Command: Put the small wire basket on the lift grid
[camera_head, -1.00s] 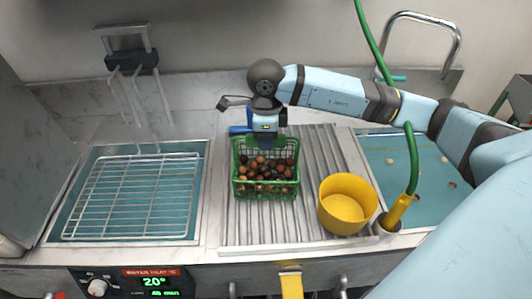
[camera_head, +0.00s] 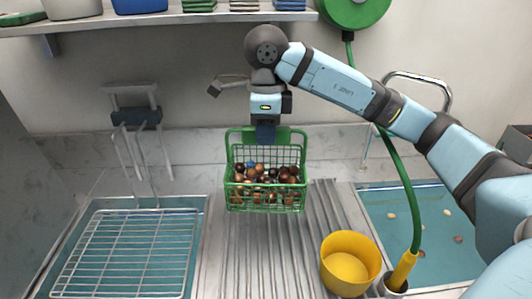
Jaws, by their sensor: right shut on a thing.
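The small green wire basket (camera_head: 264,196), filled with brown chestnuts (camera_head: 268,178), hangs above the ribbed drainboard in the middle of the head view. My right gripper (camera_head: 267,135) points down and is shut on the basket's raised green back part. The basket looks upright. The lift grid (camera_head: 128,250) is a bare metal wire rack over the blue-green water basin at the left. The basket is to the right of the grid and apart from it. My left gripper is not in view.
A yellow bucket (camera_head: 350,262) stands on the right of the ribbed drainboard (camera_head: 240,265). A green hose (camera_head: 404,180) hangs beside it. A second basin (camera_head: 430,225) with floating bits lies at right. The lift bracket (camera_head: 137,118) rises behind the grid. A shelf (camera_head: 160,20) runs above.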

